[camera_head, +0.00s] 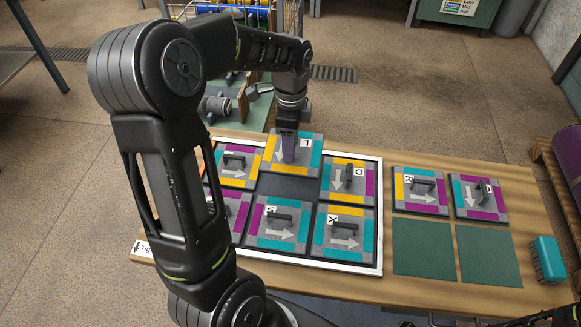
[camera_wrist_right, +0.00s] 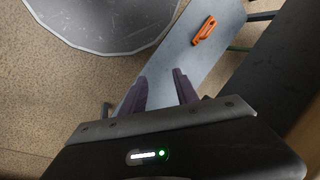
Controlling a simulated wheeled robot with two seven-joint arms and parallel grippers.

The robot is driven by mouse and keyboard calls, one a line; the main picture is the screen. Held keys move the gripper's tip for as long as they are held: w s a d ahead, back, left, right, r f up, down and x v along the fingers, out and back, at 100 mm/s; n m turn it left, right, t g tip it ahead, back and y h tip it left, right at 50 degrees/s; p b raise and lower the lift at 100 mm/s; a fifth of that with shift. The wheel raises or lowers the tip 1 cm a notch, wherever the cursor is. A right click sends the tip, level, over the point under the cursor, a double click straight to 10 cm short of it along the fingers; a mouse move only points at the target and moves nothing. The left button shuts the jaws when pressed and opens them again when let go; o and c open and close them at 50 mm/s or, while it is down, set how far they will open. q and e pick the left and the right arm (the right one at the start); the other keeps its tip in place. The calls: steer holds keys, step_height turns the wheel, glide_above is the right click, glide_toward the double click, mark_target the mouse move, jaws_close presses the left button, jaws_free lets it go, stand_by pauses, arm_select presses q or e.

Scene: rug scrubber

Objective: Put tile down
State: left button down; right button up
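The tile looks raised, partly over a dark empty slot (camera_head: 287,188) in the tray. Similar tiles with handles, such as D (camera_head: 347,180) and X (camera_head: 342,236), lie around the slot. My right gripper (camera_wrist_right: 161,86) is open and empty in the right wrist view.
Two more tiles (camera_head: 420,191) (camera_head: 480,196) lie on the wooden table right of the tray, above two bare green pads (camera_head: 423,249) (camera_head: 487,257). A teal brush (camera_head: 548,260) stands at the right. An orange object (camera_wrist_right: 204,30) lies on a grey surface (camera_wrist_right: 215,50).

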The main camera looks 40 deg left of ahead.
arm_select(q)
step_height(320, 180, down, 5)
steer(key=shift+r, duration=0.1)
steer(key=shift+f+p, duration=0.45)
steer(key=shift+f, duration=1.45)
steer(key=shift+f, duration=0.1)
steer(key=shift+f, duration=0.15)
steer(key=shift+c, duration=2.4)
jaws_free()
step_height(320, 180, up, 12)
steer(key=shift+r+b, duration=0.25)
steer(key=shift+b, duration=0.45)
